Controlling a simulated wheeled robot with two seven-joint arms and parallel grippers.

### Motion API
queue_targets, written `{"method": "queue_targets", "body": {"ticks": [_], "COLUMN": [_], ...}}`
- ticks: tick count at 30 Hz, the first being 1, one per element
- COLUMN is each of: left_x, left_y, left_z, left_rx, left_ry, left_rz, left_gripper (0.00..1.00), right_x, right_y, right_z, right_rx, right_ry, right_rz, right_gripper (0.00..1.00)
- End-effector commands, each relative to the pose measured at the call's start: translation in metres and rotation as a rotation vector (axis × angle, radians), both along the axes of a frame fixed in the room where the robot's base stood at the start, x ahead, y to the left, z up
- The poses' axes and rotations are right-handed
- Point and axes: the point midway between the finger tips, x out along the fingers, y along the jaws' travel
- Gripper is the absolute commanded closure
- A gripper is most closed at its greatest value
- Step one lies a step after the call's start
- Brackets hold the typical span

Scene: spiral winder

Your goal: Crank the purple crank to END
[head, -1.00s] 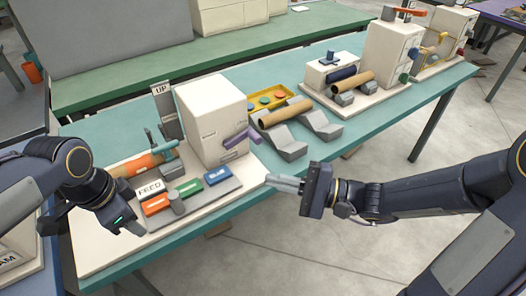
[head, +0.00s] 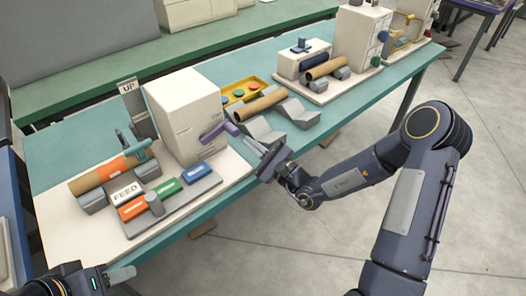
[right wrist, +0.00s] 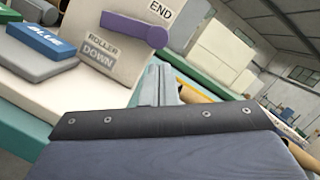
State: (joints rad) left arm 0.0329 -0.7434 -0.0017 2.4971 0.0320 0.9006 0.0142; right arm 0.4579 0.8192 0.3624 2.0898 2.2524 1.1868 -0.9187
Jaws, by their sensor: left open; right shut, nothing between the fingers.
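The purple crank (head: 218,131) is on the front face of the white winder box (head: 187,115). In the right wrist view the crank (right wrist: 135,30) lies nearly level, its knob to the right, just below the END label (right wrist: 160,11). A ROLLER DOWN label (right wrist: 99,50) is under it. My right gripper (head: 257,147) is shut and empty, in front and right of the crank, apart from it. My left gripper (head: 122,274) is open at the bottom left, partly out of frame and away from the crank.
A FEED block (head: 127,192) and orange, green and blue (head: 196,172) buttons stand left of the crank. A cardboard tube on grey supports (head: 277,124) and a yellow tray (head: 240,93) stand to the right. The teal table's front edge runs below my right gripper.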

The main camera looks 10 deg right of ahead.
Motion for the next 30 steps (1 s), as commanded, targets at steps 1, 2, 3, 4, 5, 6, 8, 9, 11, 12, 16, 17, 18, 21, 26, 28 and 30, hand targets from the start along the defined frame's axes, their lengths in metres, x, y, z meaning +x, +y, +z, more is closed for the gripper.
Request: {"method": "queue_targets", "body": {"ticks": [1, 2, 3, 4, 5, 6, 8, 9, 11, 12, 16, 17, 18, 21, 26, 28, 30], "left_x": [0.000, 0.000, 0.000, 0.000, 0.000, 0.000, 0.000, 0.000, 0.000, 0.000, 0.000, 0.000, 0.000, 0.000, 0.000, 0.000, 0.000], "left_y": [0.000, 0.000, 0.000, 0.000, 0.000, 0.000, 0.000, 0.000, 0.000, 0.000, 0.000, 0.000, 0.000, 0.000, 0.000, 0.000, 0.000], "left_z": [0.002, 0.002, 0.003, 0.003, 0.003, 0.003, 0.003, 0.003, 0.003, 0.003, 0.003, 0.003, 0.003, 0.008, 0.011, 0.010, 0.010], "left_rx": [0.000, 0.000, 0.000, 0.000, 0.000, 0.000, 0.000, 0.001, 0.001, 0.001, 0.001, 0.001, 0.001, 0.001, 0.001, 0.001, 0.001], "left_ry": [0.000, 0.000, 0.000, 0.000, 0.000, 0.000, 0.000, -0.001, -0.001, -0.001, 0.000, 0.000, 0.000, 0.000, -0.001, 0.000, 0.000], "left_rz": [-0.001, -0.001, -0.001, -0.001, -0.001, -0.001, -0.001, -0.002, -0.002, -0.002, -0.002, -0.002, -0.002, -0.002, -0.002, -0.002, -0.002], "left_gripper": [0.56, 0.56, 0.56, 0.56, 0.56, 0.56, 0.56, 0.56, 0.56, 0.56, 0.56, 0.56, 0.56, 0.56, 0.56, 0.56, 0.56], "right_x": [0.006, 0.009, 0.013, 0.016, 0.018, 0.020, 0.022, 0.023, 0.023, 0.023, 0.023, 0.023, 0.023, 0.022, 0.021, 0.020, 0.021], "right_y": [0.006, 0.008, 0.010, 0.012, 0.013, 0.015, 0.016, 0.017, 0.017, 0.017, 0.017, 0.017, 0.017, 0.019, 0.022, 0.022, 0.022], "right_z": [0.003, 0.004, 0.004, 0.005, 0.005, 0.005, 0.006, 0.006, 0.006, 0.006, 0.006, 0.006, 0.006, 0.015, 0.022, 0.021, 0.021], "right_rx": [0.001, 0.001, 0.001, 0.000, 0.000, 0.000, 0.001, 0.001, 0.000, 0.000, 0.000, 0.000, -0.001, -0.034, -0.097, -0.095, -0.094], "right_ry": [-0.003, -0.003, -0.002, -0.001, -0.001, -0.001, -0.001, -0.001, -0.001, 0.000, 0.000, 0.000, -0.001, -0.019, -0.049, -0.048, -0.048], "right_rz": [0.002, 0.002, 0.002, 0.002, 0.002, 0.002, 0.001, 0.001, 0.001, 0.001, 0.001, 0.001, 0.001, 0.003, 0.003, 0.003, 0.003], "right_gripper": [1.00, 1.00, 1.00, 1.00, 1.00, 1.00, 1.00, 1.00, 1.00, 1.00, 1.00, 1.00, 1.00, 1.00, 1.00, 1.00, 1.00]}}
